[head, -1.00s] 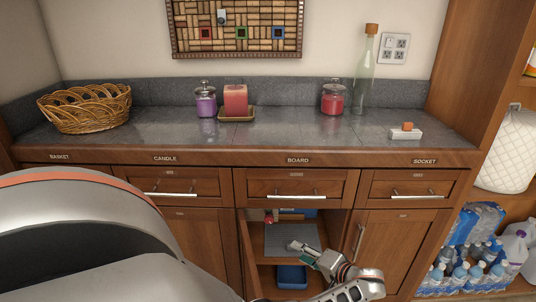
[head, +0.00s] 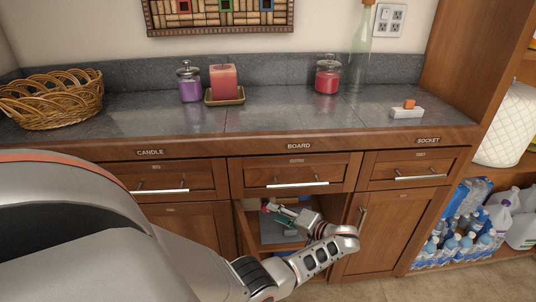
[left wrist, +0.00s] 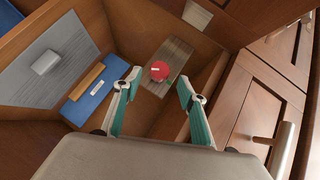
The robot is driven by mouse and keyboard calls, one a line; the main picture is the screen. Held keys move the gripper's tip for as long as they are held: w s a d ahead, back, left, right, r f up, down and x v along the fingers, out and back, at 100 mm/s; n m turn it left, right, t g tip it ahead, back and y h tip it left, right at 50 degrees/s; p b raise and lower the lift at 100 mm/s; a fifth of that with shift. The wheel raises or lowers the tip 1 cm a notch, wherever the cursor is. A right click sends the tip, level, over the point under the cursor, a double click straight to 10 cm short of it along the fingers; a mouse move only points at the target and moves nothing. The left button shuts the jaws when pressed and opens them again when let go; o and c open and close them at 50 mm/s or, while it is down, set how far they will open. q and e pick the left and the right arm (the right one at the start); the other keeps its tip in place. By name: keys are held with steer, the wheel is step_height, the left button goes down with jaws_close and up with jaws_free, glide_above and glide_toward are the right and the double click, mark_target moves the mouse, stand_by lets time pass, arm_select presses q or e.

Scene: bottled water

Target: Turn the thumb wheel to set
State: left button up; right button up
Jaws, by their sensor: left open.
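A round red knob (left wrist: 160,71), which looks like the thumb wheel, sits on a grey wood-grained plate (left wrist: 171,62) inside the open cabinet. My left gripper (left wrist: 158,84) is open and empty. In the left wrist view its two teal-padded fingers stand on either side of the knob, which shows in the gap between their tips. I cannot tell how far the tips are from it. In the head view the left gripper (head: 279,212) reaches into the cabinet under the BOARD drawer and hides part of the inside. My right gripper is not in view.
A blue box (left wrist: 84,92) with a tan strip and a grey panel (left wrist: 48,72) are left of the knob. Cabinet doors with handles (left wrist: 283,148) are at right. Above is the grey counter (head: 270,115) with a basket (head: 52,98), candles and a bottle. Water bottles stand at right.

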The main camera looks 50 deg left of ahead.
arm_select(q)
steer(key=x, duration=0.4)
steer(key=shift+a+f, duration=0.1)
steer(key=shift+a, duration=0.25)
steer(key=c, duration=1.1)
